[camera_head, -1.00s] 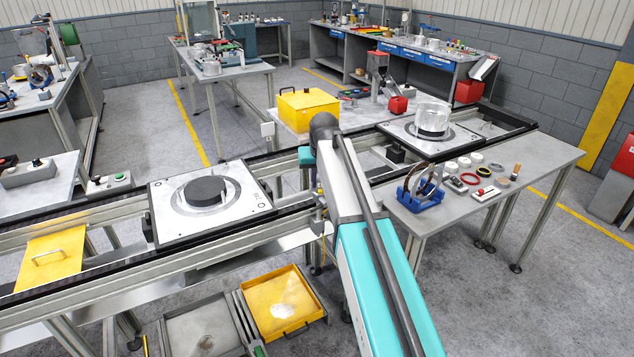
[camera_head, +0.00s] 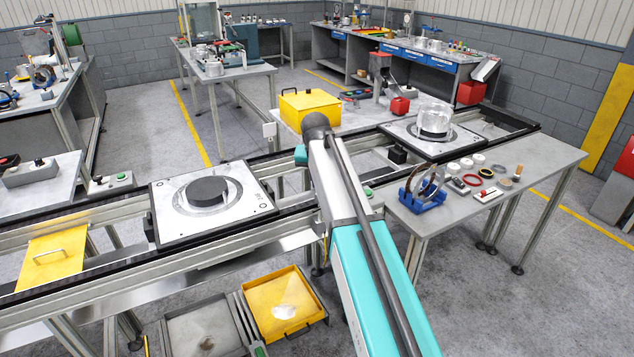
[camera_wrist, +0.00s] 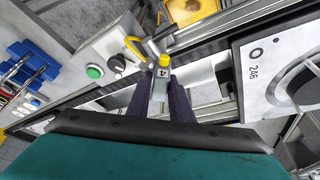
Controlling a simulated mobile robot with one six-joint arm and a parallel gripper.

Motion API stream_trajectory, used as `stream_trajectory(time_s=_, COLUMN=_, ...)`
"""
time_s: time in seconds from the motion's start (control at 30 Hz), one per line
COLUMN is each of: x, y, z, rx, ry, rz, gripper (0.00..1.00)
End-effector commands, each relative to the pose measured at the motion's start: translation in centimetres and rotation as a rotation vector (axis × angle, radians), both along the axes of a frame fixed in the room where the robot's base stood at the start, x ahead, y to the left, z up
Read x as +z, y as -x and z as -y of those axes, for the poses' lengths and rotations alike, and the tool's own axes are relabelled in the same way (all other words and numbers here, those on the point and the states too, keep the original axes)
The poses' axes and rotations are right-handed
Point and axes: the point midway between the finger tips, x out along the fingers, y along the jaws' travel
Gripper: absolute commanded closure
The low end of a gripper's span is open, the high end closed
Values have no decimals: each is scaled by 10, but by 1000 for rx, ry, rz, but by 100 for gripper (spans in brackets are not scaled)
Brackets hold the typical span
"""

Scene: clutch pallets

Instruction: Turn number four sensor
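The number four sensor (camera_wrist: 163,62) shows in the wrist view as a small block with a yellow end and a label "4". It sits by the conveyor rail, next to a grey control box (camera_wrist: 103,58). My gripper (camera_wrist: 162,80) has its two dark fingers on either side of the sensor, close to its sides. Whether they press on it cannot be told. In the head view my arm hides the gripper and the sensor.
The control box carries a green button (camera_wrist: 95,71) and a black knob. A pallet (camera_wrist: 258,85) marked 246 lies right of the fingers on the conveyor. The blue holder (camera_wrist: 30,62) is on the left. In the head view, a yellow box (camera_head: 310,108) stands behind the conveyor.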

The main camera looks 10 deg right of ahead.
Motion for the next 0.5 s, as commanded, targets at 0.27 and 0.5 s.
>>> stream_trajectory(time_s=0.27, x=0, y=0, z=0, rx=0, ry=0, rz=1, gripper=64)
stream_trajectory(time_s=0.5, x=2, y=1, z=0, rx=1, ry=1, rz=2, gripper=64)
